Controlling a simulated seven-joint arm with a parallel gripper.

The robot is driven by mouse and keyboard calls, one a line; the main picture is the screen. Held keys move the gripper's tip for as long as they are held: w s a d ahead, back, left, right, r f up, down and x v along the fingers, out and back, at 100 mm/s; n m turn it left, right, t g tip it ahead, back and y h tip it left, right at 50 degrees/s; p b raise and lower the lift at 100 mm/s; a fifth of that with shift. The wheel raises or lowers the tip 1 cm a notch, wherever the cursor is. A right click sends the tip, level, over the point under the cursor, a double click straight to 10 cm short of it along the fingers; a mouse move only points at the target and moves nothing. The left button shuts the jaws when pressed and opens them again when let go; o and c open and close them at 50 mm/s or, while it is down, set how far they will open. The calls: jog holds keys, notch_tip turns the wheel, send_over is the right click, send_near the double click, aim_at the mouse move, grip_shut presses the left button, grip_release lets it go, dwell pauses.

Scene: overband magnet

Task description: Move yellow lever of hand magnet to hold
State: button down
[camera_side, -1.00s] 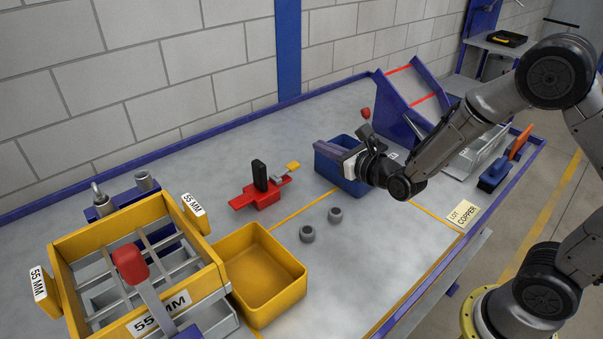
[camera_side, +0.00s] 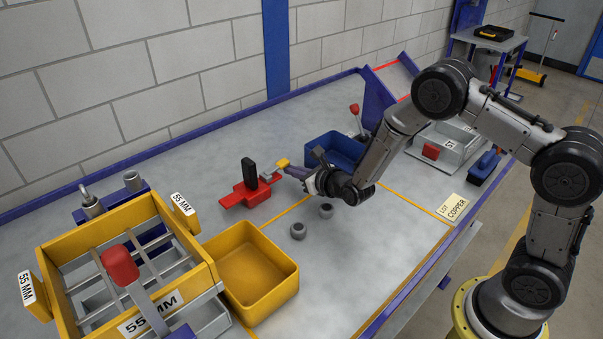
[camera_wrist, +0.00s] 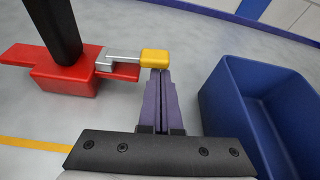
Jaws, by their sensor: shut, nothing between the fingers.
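The hand magnet (camera_side: 249,190) is a red block with a black upright handle, lying on the grey bench. Its yellow lever (camera_side: 283,163) sits on a short metal arm at the magnet's right end. My gripper (camera_side: 289,171) is shut and empty, with its purple fingertips right at the yellow lever. In the wrist view the yellow lever (camera_wrist: 155,57) is just beyond the closed fingertips (camera_wrist: 157,72), on the right of the red magnet (camera_wrist: 70,80). I cannot tell whether they touch.
A blue bin (camera_side: 340,147) stands close to the right of my gripper. A yellow bin (camera_side: 252,275) and a yellow-framed grate (camera_side: 192,240) stand at front left.

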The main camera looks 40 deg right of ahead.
jog(key=shift+w+f, duration=0.15)
jog(key=shift+w, duration=0.25)
jog(key=shift+r+n+h, duration=0.2)
jog(key=shift+n+h, duration=0.1)
jog(key=shift+n, duration=0.1)
jog(key=shift+r, duration=0.1)
jog(key=shift+r+n+h, duration=0.3)
jog(key=shift+n+h, duration=0.1)
jog(key=shift+n, duration=0.4)
jog(key=shift+a+r+n+t+h, duration=0.15)
jog(key=shift+r+n+t+h, duration=0.25)
jog(key=shift+r+n, duration=0.5)
jog(key=shift+a+r, duration=0.25)
jog(key=shift+r, duration=0.25)
jog(key=shift+a+r, duration=0.2)
jog(key=shift+r, duration=0.25)
